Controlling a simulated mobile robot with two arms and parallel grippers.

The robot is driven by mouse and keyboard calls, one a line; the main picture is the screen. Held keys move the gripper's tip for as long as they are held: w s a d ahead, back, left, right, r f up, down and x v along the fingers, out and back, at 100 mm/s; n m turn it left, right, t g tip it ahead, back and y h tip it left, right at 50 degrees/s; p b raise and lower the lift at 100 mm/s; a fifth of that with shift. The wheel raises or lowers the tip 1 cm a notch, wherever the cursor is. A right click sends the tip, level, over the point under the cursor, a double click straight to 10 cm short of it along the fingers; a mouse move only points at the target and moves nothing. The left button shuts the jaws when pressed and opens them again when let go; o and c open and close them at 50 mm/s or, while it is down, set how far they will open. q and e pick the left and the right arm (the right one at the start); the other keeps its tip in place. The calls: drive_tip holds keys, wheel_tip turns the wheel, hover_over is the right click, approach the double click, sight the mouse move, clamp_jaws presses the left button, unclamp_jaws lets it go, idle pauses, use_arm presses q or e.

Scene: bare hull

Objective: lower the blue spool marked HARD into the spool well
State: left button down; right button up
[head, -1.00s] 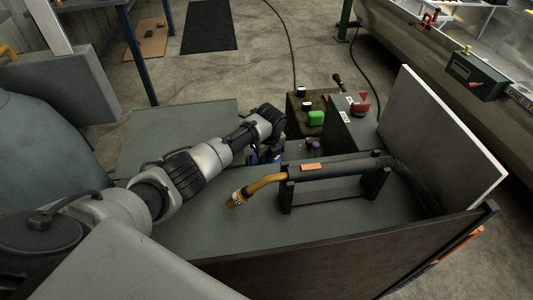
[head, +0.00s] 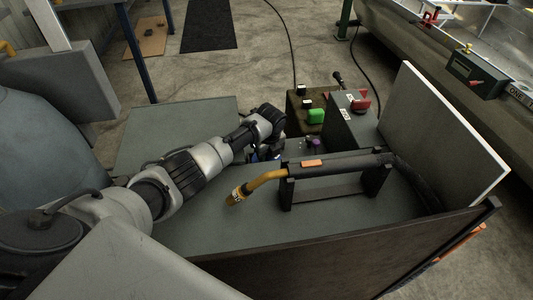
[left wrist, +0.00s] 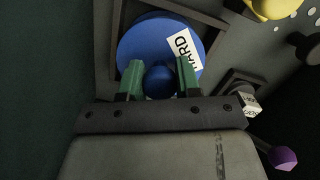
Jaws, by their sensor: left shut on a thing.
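The blue spool (left wrist: 135,42) with a white HARD label (left wrist: 184,47) fills the top middle of the left wrist view. My left gripper (left wrist: 160,78) is shut on its round blue knob, with one green fingertip on each side. The spool well's dark square rim (left wrist: 219,42) frames the spool in that view. I cannot tell how deep the spool sits or whether it touches the rim. In the head view only a sliver of blue shows under my left wrist, and the well is mostly hidden behind it. My right gripper is not in view.
A welding torch (head: 270,177) with a yellow neck lies on a black stand right of my left wrist. A purple knob (left wrist: 283,158) is near the well. A white panel (head: 440,125) stands right.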

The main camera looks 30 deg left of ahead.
use_arm(q)
drive_tip(key=shift+s+f, duration=0.1)
drive_tip(key=shift+f, duration=0.15)
drive_tip(key=shift+c, duration=1.1)
unclamp_jaws()
drive_tip(key=shift+s+d+f, duration=0.1)
drive_tip(key=shift+s+f, duration=0.05)
drive_tip(key=shift+f, duration=0.05)
drive_tip(key=shift+r, duration=0.15)
drive_tip(key=r+p, duration=0.4)
drive_tip(key=shift+w+r, duration=0.2)
drive_tip(key=shift+r+p, duration=2.35)
drive_tip(key=shift+r, duration=0.1)
